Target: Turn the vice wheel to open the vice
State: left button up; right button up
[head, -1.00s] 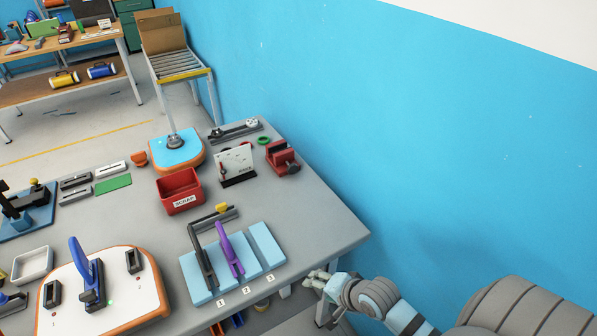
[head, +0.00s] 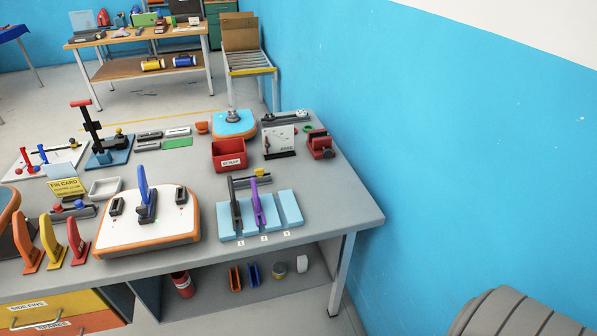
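The red vice (head: 320,143) stands at the far right of the grey workbench, near its right edge. A small dark part shows at its lower front. The vice is too small in view to tell its wheel apart or to see how far its jaws stand open. Neither of my grippers is in view. Only a grey upper part of my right arm shows at the bottom right corner, well away from the vice.
A red scrap bin (head: 229,154), a white upright gauge board (head: 279,140) and a green ring (head: 307,129) are near the vice. A light-blue numbered rack (head: 290,208) with fins is nearer. The bench (head: 342,204) is bare at its right front. A blue wall (head: 470,170) rises to the right.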

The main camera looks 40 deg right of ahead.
aim_at(326, 153)
jog(key=u, duration=0.3)
jog(key=k, duration=0.4)
jog(key=z, duration=1.05)
jog(key=i, duration=0.7)
jog(key=z, duration=0.4)
